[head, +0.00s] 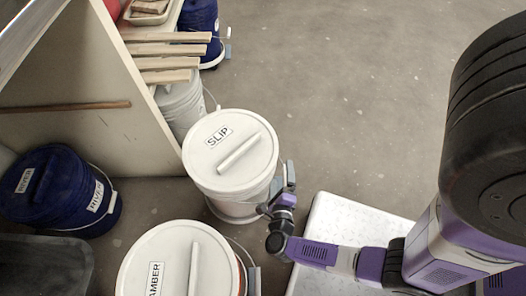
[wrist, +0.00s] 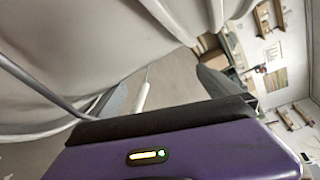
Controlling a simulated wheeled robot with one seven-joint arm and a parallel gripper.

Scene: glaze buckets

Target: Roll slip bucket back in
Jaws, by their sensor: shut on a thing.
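The slip bucket (head: 231,165) is white, with a white lid labelled SLIP and a raised bar across it. It stands upright on the floor, just right of the pale panel's edge. In the wrist view the bucket wall (wrist: 60,50) fills the upper left, with a wire bail and a pale grip (wrist: 142,95) by the fingers. The exact contact between the fingers and the bucket is hard to make out.
A white AMBER bucket (head: 170,262) stands close in front. Another white bucket (head: 181,105) and a blue one (head: 203,25) stand behind, under wooden slats (head: 165,50). Floor at right is open.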

